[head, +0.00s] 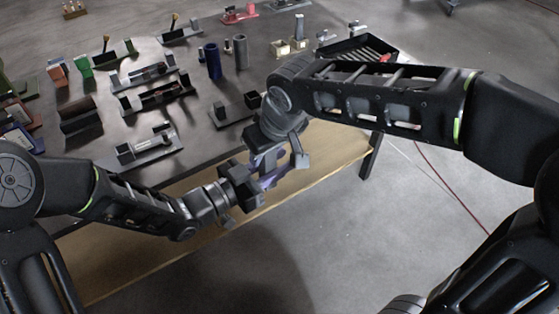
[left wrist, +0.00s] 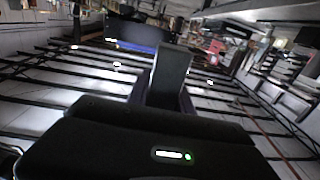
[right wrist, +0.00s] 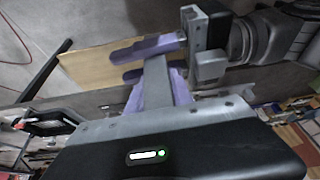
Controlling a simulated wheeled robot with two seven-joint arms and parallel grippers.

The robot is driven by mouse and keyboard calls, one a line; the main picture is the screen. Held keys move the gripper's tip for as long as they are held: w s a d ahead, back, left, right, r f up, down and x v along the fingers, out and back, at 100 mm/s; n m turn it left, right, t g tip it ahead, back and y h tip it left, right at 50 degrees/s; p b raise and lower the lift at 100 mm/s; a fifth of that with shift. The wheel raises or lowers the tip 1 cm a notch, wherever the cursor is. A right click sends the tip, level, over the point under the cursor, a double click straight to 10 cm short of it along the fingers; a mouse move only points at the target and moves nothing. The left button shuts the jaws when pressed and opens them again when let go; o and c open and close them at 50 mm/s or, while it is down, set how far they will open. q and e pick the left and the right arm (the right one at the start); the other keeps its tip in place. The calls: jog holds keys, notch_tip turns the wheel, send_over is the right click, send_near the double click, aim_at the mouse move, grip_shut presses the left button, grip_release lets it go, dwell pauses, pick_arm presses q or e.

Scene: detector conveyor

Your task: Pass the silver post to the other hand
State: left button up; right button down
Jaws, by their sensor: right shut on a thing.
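The silver post (right wrist: 157,83) is a slim grey bar in the right wrist view. My right gripper (head: 272,172) is shut on it, with purple fingers on both sides of the bar. My left gripper (head: 247,187) faces it from the lower left, in front of the table. In the right wrist view the left gripper's purple fingers (right wrist: 143,62) are spread apart around the post's far end; contact cannot be told. A grey block (left wrist: 170,75) stands between purple fingers in the left wrist view, likely the post. In the head view the grippers mostly hide the post.
The dark table (head: 75,165) holds several fixtures, a blue cylinder (head: 212,61), a grey cylinder (head: 240,52) and a black tray (head: 352,46). A wooden lower board (head: 320,152) runs below its front edge.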

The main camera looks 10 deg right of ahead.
pick_arm(q)
grip_shut()
pick_arm(e)
jog(key=c, duration=1)
grip_release()
jog(key=shift+c, duration=0.2)
jog(key=shift+r, duration=0.1)
jog(key=v, duration=1.1)
jog(key=shift+s+r, duration=0.25)
jog(key=shift+r, duration=0.1)
